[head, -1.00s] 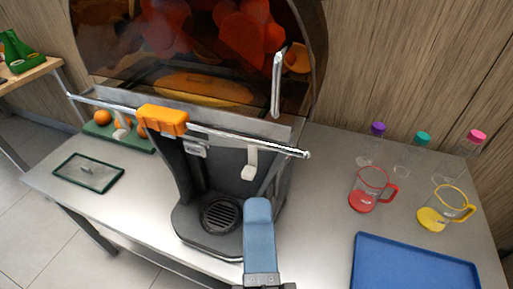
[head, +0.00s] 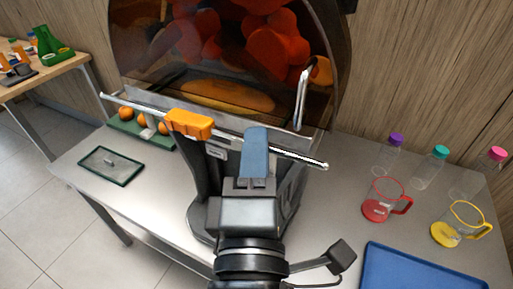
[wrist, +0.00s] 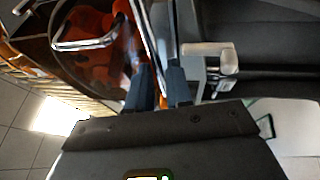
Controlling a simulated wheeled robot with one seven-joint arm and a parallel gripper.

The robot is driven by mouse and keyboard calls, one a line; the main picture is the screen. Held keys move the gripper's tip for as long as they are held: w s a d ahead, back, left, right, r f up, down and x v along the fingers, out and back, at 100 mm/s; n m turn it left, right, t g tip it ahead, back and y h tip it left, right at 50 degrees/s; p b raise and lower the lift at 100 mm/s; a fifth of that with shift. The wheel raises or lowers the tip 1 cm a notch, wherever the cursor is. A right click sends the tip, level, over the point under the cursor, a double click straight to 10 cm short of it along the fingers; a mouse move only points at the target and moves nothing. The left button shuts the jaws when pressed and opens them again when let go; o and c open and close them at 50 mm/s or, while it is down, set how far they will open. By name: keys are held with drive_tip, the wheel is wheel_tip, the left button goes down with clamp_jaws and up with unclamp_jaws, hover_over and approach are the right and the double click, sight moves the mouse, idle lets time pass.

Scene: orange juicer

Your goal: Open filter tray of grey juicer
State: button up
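The grey juicer (head: 196,168) stands on the metal table, with a dark transparent dome of red fruit above. A long metal rail (head: 292,152) with an orange block (head: 189,123) runs across its front, below the dome; I take it for the filter tray's front edge. My gripper (head: 256,132) is in front of the rail, right of the orange block, and hides part of both rail and juicer. In the wrist view, its two blue fingers (wrist: 160,88) are apart, with the metal rail (wrist: 150,30) running near their tips. Whether the fingers touch it is unclear.
A red cup (head: 376,212), a yellow cup (head: 445,235) and a blue tray (head: 415,272) are on the right. Bottles with coloured caps stand behind the cups. A green-rimmed tray (head: 112,183) and oranges (head: 126,113) are on the left.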

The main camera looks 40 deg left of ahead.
clamp_jaws()
drive_tip(key=shift+f, duration=0.1)
idle(1.3)
